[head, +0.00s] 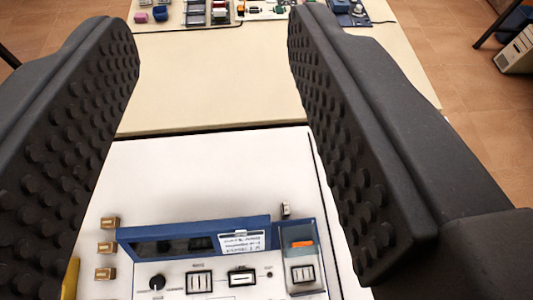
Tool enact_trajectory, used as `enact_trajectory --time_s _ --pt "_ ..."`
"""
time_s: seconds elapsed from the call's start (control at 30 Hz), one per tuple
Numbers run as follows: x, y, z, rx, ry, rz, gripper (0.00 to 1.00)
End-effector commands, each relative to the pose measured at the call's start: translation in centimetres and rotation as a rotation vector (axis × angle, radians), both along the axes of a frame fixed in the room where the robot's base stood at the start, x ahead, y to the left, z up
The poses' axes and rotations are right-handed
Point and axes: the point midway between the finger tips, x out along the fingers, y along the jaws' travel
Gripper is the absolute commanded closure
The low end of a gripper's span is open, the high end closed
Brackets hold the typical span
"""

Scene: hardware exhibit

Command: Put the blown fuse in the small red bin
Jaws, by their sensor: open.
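My gripper (208,28) is open and empty, its two black studded pads wide apart on the left and right of the picture. A small pinkish-red container (140,16) is far off at the back left of the far table, beyond the pads; it may be the small red bin. I cannot pick out the blown fuse for sure. A small grey metallic piece (285,209) lies behind the blue-framed panel (194,228), and a small orange piece (302,243) sits in that panel's right section.
A blue container (160,13) stands beside the red one, with several devices right of it. Three small brass-coloured blocks (107,248) line the panel's left.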

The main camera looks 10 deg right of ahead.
Motion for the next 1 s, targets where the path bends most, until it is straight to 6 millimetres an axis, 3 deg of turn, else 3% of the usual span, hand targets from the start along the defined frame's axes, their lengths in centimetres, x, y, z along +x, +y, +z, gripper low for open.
enact_trajectory --time_s 0.2,0.43,0.8,1.0 --pt "5.1 -2.0 -10.2 -0.025 0.25 -0.023 0.56" --pt "8.6 -4.4 -21.2 -0.04 0.532 -0.038 0.56" --pt "10.5 -8.4 -38.3 -0.026 0.981 -0.03 0.56" --pt "9.9 -10.0 -45.4 -0.003 1.181 -0.013 0.56"
